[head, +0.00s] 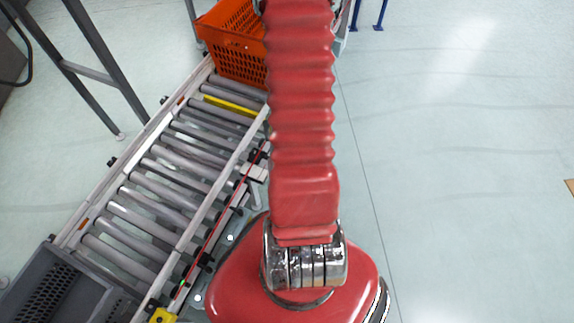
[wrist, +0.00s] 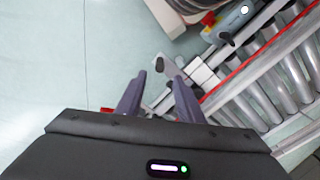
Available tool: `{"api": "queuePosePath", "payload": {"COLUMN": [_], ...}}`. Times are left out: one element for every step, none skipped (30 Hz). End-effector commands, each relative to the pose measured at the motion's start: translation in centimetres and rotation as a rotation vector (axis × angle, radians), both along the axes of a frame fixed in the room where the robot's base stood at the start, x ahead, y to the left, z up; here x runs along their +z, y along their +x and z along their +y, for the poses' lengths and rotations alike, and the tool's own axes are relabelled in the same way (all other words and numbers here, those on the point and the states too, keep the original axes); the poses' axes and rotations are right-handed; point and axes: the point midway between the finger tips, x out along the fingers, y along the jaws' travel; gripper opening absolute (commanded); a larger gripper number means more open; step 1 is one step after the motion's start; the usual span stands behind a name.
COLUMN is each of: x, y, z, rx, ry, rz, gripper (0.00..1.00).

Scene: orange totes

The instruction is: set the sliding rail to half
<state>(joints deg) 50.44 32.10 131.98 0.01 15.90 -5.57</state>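A long rail (head: 226,203) with a red strip runs along the right side of the roller conveyor in the head view. A pale block (head: 257,173) sits on it, partly beside my red arm. In the wrist view the red-striped rail (wrist: 247,76) runs diagonally at the right, with a pale block (wrist: 208,72) at its left side. My gripper (wrist: 161,80) has two dark purple fingers spread apart, with nothing held. Small pale bracket parts show between and beyond the fingertips; I cannot tell whether they touch. In the head view my gripper is hidden.
The roller conveyor (head: 150,190) has a yellow bar (head: 231,105) across it. An orange tote (head: 231,42) stands at its far end and a grey tote (head: 62,290) at the near end. Grey frame legs (head: 92,72) stand at left.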

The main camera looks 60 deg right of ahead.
Motion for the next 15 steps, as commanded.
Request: {"api": "queuePosePath", "payload": {"x": [-0.6,-0.9,-1.3,-1.6,-1.9,-2.4,-2.7,-3.0,-3.4,-3.7,-4.0,-4.4,-4.7,-5.0,-5.4], "y": [0.0,0.0,0.0,0.0,0.0,-0.1,-0.1,-0.1,0.0,-0.1,-0.1,-0.1,-0.1,-0.1,-0.1], "z": [0.0,0.0,0.0,0.0,0.0,0.1,0.1,0.1,0.0,0.1,0.1,0.1,0.0,0.1,0.1], "rx": [0.000,0.000,0.000,0.000,0.000,0.000,0.000,0.000,0.000,0.000,0.000,0.000,0.000,0.000,0.000], "ry": [0.002,0.002,0.002,0.002,0.002,0.002,0.003,0.002,0.002,0.002,0.003,0.002,0.001,0.002,0.002], "rz": [0.002,0.002,0.002,0.002,0.002,0.002,0.003,0.002,0.002,0.002,0.003,0.002,0.001,0.002,0.002], "gripper": [0.34,0.34,0.34,0.34,0.34,0.34,0.34,0.34,0.34,0.34,0.34,0.34,0.34,0.34,0.34]}}
